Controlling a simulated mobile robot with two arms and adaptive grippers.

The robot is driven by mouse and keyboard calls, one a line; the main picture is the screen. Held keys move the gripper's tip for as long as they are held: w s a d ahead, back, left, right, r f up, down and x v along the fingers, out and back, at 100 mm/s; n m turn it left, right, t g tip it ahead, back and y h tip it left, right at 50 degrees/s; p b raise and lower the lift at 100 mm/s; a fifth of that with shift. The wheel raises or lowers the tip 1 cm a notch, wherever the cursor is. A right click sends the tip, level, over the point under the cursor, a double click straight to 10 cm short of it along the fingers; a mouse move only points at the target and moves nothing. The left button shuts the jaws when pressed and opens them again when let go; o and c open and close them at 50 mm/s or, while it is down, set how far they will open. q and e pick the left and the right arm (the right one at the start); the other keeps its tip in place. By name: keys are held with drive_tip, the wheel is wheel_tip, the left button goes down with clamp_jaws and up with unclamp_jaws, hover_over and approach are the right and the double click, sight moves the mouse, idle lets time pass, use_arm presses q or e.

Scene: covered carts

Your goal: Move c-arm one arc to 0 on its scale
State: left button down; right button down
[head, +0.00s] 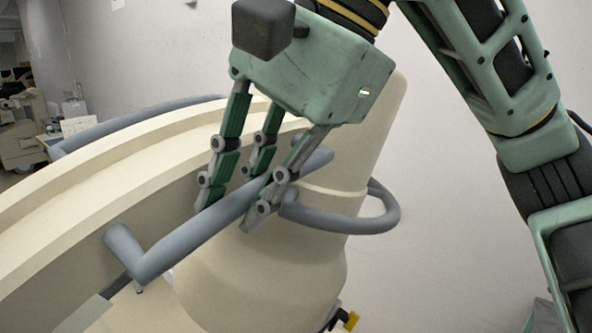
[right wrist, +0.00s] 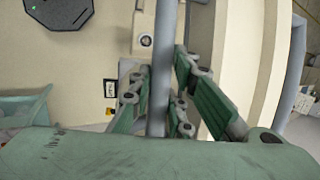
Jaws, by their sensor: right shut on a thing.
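The c-arm's cream curved arc (head: 110,185) sweeps from the lower left to the upper middle of the head view. A grey bar handle (head: 190,246) runs slantwise along its near side. My right gripper (head: 232,212) reaches down from above and is shut on this handle, fingers on both sides of it. In the right wrist view the handle (right wrist: 159,85) runs upright between the fingers (right wrist: 158,105). I cannot make out a scale with numbers in either view. My left gripper is not in view.
A cream rounded housing (head: 275,275) stands beside the arc, with a grey loop handle (head: 372,222) on its right. A yellow and black knob (head: 350,320) shows below. A plain wall (head: 450,240) lies behind. Other equipment (head: 22,125) stands far left.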

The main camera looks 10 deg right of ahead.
sight(164, 241)
drive_tip(key=shift+t+h, duration=0.4)
drive_tip(key=shift+t, duration=0.1)
drive_tip(key=s+a, duration=0.1)
drive_tip(key=a, duration=0.1)
drive_tip(key=s+a, duration=0.3)
drive_tip(key=a, duration=0.1)
drive_tip(key=shift+s+a+f, duration=0.35)
drive_tip(key=shift+t+h, duration=0.4)
drive_tip(key=s+a, duration=0.1)
drive_tip(key=a, duration=0.1)
drive_tip(key=s+a+f, duration=0.1)
drive_tip(key=s+a, duration=0.1)
drive_tip(key=a, duration=0.1)
drive_tip(key=shift+s+a+f, duration=0.3)
drive_tip(key=shift+a+f, duration=0.05)
drive_tip(key=shift+f, duration=0.05)
drive_tip(key=c, duration=2)
unclamp_jaws()
drive_tip(key=shift+d, duration=0.1)
drive_tip(key=o, duration=0.4)
drive_tip(key=shift+s+d+f, duration=0.1)
drive_tip(key=shift+s+d, duration=0.15)
drive_tip(key=shift+w+a, duration=0.1)
drive_tip(key=shift+w, duration=0.1)
drive_tip(key=v, duration=1.2)
drive_tip(key=shift+b, duration=0.3)
